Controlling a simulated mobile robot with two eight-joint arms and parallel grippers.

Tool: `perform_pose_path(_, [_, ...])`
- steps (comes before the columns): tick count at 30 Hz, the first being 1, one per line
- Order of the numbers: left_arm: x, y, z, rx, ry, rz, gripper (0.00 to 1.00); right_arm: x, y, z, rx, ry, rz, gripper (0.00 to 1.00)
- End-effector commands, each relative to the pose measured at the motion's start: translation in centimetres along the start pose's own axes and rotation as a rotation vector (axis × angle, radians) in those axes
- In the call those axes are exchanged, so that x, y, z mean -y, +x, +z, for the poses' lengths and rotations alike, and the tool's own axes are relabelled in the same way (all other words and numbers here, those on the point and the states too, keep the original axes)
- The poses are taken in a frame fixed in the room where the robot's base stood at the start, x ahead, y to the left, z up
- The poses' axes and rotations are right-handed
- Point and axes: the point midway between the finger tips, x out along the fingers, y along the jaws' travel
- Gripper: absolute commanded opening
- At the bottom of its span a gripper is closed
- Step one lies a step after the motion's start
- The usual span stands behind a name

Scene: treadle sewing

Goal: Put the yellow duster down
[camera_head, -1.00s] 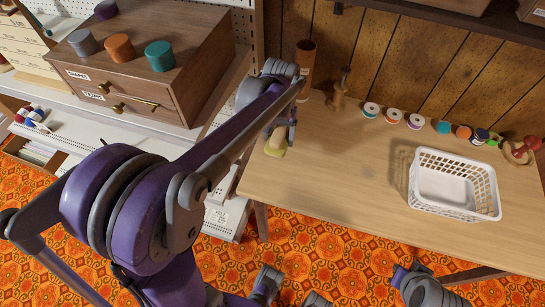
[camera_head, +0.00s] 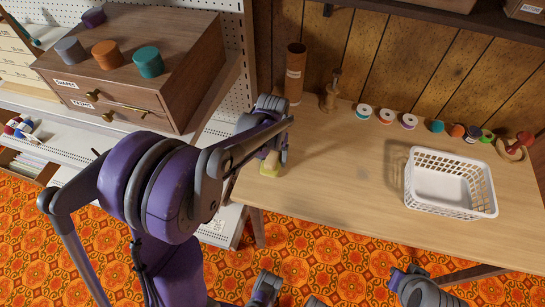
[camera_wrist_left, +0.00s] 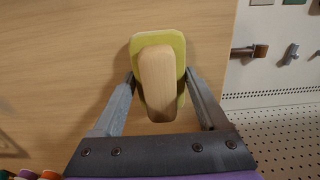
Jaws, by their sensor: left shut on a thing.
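The yellow duster (camera_head: 270,170) is a yellow-green pad with a pale wooden handle block, at the left end of the wooden table (camera_head: 330,190). My left gripper (camera_head: 272,160) is over it, and my arm hides much of it in the head view. In the left wrist view the duster (camera_wrist_left: 178,48) sits between the two fingers of my left gripper (camera_wrist_left: 160,85), which is shut on it. Whether the pad touches the table top cannot be told. My right gripper (camera_head: 412,280) shows only in part at the bottom, below the table's front edge.
A white basket (camera_head: 450,205) stands at the table's right. Several thread spools (camera_head: 386,116) line the back, with a brown tube (camera_head: 295,72) and a wooden stand (camera_head: 331,95). A wooden drawer cabinet (camera_head: 180,80) is at left. The table's middle is clear.

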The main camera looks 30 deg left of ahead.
Motion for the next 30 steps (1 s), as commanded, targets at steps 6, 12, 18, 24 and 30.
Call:
perform_pose_path(6, [0.0,0.2,0.0,0.000,0.000,0.000,1.00,0.0,0.2,0.1,0.001,0.000,0.000,0.00])
perform_pose_path(12, [0.0,0.2,0.0,0.000,0.000,0.000,1.00,0.0,0.1,0.1,0.001,0.000,0.000,0.00])
perform_pose_path(18, [0.0,-1.4,0.0,0.000,0.000,0.000,1.00,0.0,-0.3,-0.2,-0.001,0.000,0.000,0.00])
perform_pose_path(24, [0.0,-5.7,0.0,0.000,-0.001,0.000,1.00,0.0,-0.8,-0.5,-0.003,0.000,0.000,0.00])
perform_pose_path(30, [0.0,-9.7,0.0,0.000,-0.001,0.000,1.00,0.0,-1.1,-0.8,-0.005,0.000,0.000,0.00])
